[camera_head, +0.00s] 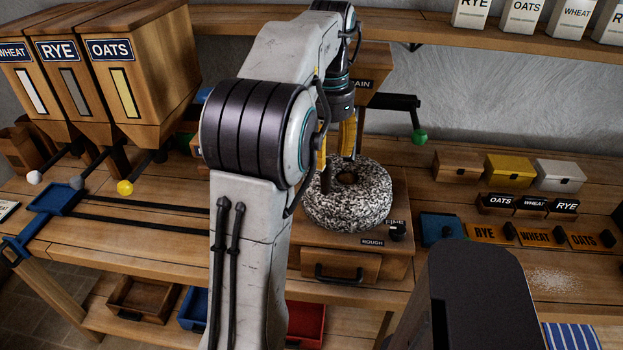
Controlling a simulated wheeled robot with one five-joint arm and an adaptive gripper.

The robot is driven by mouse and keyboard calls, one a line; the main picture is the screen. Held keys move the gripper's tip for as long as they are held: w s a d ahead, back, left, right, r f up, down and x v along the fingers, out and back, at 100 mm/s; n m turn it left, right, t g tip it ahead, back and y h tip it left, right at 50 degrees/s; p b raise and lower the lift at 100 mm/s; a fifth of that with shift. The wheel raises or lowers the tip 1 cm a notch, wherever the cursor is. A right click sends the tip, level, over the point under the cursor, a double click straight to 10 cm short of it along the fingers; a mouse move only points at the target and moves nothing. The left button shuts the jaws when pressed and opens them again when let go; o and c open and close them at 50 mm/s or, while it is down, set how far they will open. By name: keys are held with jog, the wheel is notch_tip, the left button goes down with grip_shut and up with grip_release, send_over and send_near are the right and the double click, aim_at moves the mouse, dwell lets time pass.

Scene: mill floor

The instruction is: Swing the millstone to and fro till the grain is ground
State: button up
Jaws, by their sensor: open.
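The millstone (352,208) is a round, speckled black-and-white ring with a hole in its middle. It lies on a wooden mill box with a drawer (340,267) and a dark handle. My gripper (335,160) points down over the back left part of the stone. Its yellow-padded fingers are apart. My arm hides part of the stone's left side, and I cannot tell whether the fingers touch anything there. The grain hopper (370,62), its label partly hidden, stands behind my gripper. No grain shows on the stone.
A black knob (397,231) sits by the FINE and ROUGH labels. Bins for wheat, rye and oats (145,75) stand at left. A green-tipped lever (420,137) sticks out behind. Small boxes (508,171) and label blocks (535,237) are at right. Pale powder (553,281) lies at front right.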

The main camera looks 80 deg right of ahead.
aim_at(325, 193)
jog(key=shift+a+f, duration=0.15)
jog(key=shift+f, duration=0.35)
jog(key=shift+f+b, duration=0.75)
jog(key=shift+f, duration=2.45)
jog(key=shift+o, duration=0.3)
grip_shut()
